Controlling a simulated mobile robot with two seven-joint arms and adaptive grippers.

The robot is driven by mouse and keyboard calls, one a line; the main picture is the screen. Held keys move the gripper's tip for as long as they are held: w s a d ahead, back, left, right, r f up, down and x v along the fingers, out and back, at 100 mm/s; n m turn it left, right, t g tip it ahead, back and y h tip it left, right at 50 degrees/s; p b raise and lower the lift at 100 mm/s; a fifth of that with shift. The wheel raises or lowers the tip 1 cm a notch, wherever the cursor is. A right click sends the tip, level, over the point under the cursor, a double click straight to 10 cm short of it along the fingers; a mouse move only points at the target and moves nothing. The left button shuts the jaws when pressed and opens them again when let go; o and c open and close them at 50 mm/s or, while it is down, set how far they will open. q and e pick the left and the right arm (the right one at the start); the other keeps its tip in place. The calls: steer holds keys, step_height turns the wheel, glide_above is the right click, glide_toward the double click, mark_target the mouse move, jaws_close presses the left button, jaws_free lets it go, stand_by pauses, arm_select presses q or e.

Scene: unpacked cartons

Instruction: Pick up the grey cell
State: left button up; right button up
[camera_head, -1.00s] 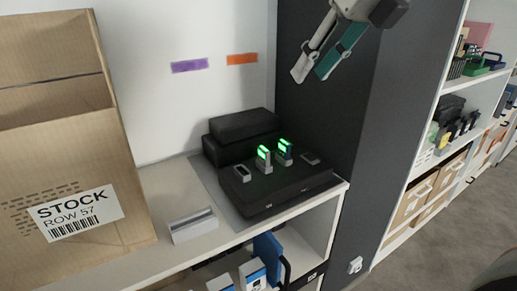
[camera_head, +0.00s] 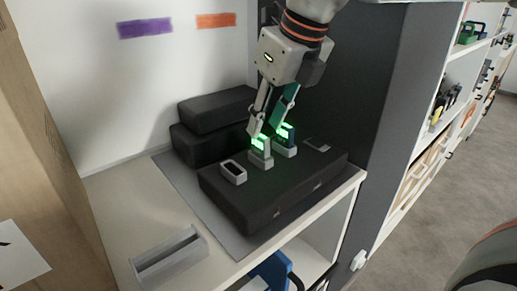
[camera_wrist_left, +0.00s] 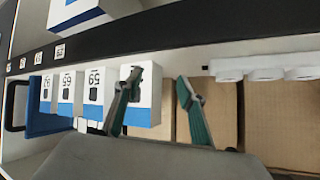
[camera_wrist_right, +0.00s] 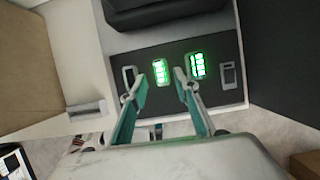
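The grey cell (camera_head: 260,148) stands upright in a slot of the black charger block (camera_head: 262,205), its top lit green. It also shows lit in the right wrist view (camera_wrist_right: 160,73). A darker lit cell (camera_head: 288,135) stands just to its right in a neighbouring slot. My right gripper (camera_head: 264,128) is open over the charger, fingers pointing down. In the right wrist view its fingertips (camera_wrist_right: 157,86) lie to either side of the grey cell; I cannot tell whether they touch it. My left gripper (camera_wrist_left: 158,80) shows only in its wrist view, open and empty.
Empty-looking slots (camera_head: 233,172) flank the cells. Black cases (camera_head: 215,108) are stacked behind the charger. A grey holder (camera_head: 168,258) lies on the white shelf, and a carton (camera_head: 45,150) stands at left. Numbered white-and-blue boxes (camera_wrist_left: 96,88) are near my left gripper.

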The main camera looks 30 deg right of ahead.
mark_target(262, 136)
steer(key=x, duration=0.4)
steer(key=shift+s, duration=0.1)
jaws_close()
steer(key=shift+r, duration=0.2)
step_height(262, 136, up, 20)
steer(key=p, duration=0.2)
steer(key=shift+f, duration=0.15)
stand_by(0.4)
